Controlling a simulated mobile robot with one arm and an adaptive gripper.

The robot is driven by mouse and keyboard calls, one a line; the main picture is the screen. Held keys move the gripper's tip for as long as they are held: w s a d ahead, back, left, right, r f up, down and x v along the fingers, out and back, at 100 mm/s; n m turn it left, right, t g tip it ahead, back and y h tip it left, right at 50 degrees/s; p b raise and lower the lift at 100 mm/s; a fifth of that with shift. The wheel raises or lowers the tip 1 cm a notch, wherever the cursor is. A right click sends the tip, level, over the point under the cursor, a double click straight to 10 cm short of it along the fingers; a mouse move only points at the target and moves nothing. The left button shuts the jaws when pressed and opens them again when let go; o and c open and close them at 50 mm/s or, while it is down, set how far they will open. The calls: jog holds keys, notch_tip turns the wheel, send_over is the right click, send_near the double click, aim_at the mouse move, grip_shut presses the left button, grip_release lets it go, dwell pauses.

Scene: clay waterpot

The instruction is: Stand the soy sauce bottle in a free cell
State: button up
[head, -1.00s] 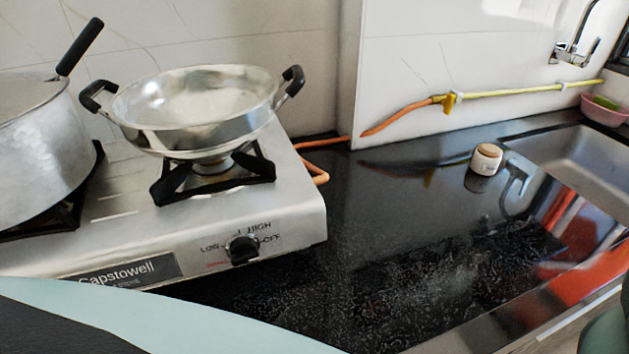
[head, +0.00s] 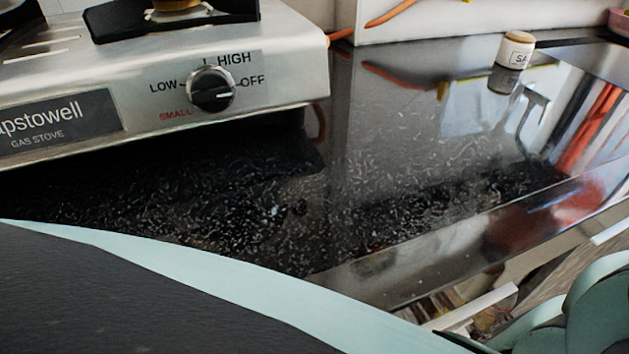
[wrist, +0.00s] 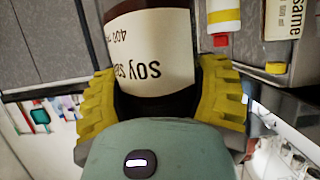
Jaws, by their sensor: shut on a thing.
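The soy sauce bottle (wrist: 152,50) is dark with a cream label reading "soy". It fills the upper middle of the wrist view. My gripper (wrist: 158,85) has yellow ridged fingers on both sides of the bottle and is shut on it. The bottle's ends are cut off or hidden, so I cannot tell how upright it is. Neither the bottle nor my gripper can be made out in the head view. I cannot make out any free cell in either view.
In the wrist view, a white bottle (wrist: 222,22) and a "same"-labelled bottle (wrist: 285,28) are close by on the right. The head view shows the gas stove (head: 150,85), a small white jar (head: 517,50) and the dark counter (head: 400,150), mostly bare, with its front edge (head: 400,275).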

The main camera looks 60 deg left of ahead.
jog(key=shift+s+f, duration=0.3)
jog(key=shift+f, duration=0.15)
jog(key=shift+w+d+p, duration=1.25)
jog(key=shift+w+d, duration=0.65)
jog(key=shift+w, duration=6.45)
notch_tip(320, 180, down, 5)
jog(key=b, duration=0.6)
jog(key=shift+s+f, duration=0.1)
jog(key=o, duration=1.4)
